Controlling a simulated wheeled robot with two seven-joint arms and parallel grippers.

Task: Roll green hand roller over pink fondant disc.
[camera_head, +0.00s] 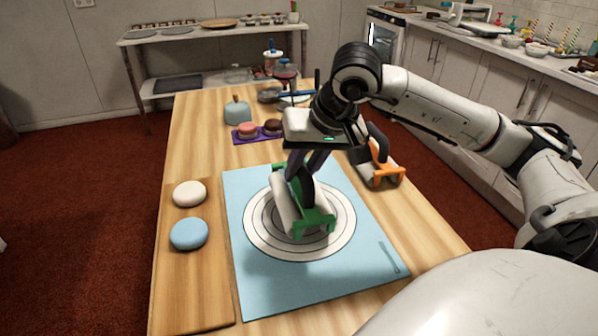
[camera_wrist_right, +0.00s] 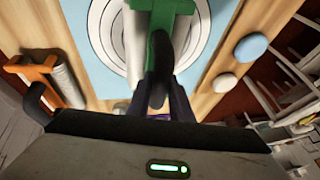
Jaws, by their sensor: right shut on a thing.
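The green hand roller (camera_head: 313,217) has a green frame and a pale cylinder. My right gripper (camera_head: 306,172) is shut on its dark handle. The roller is over the white ringed circle (camera_head: 257,228) on the light blue mat (camera_head: 290,285); I cannot tell whether it touches. In the right wrist view, the green frame (camera_wrist_right: 160,10) and dark handle show between the fingers (camera_wrist_right: 160,85). No pink fondant disc is visible on the mat; the roller hides part of the circle. My left gripper is not in view.
An orange hand roller (camera_head: 380,172) lies right of the mat. Behind are a purple tray (camera_head: 251,139) with pink and dark rounds, and a grey-blue pot (camera_head: 237,111).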

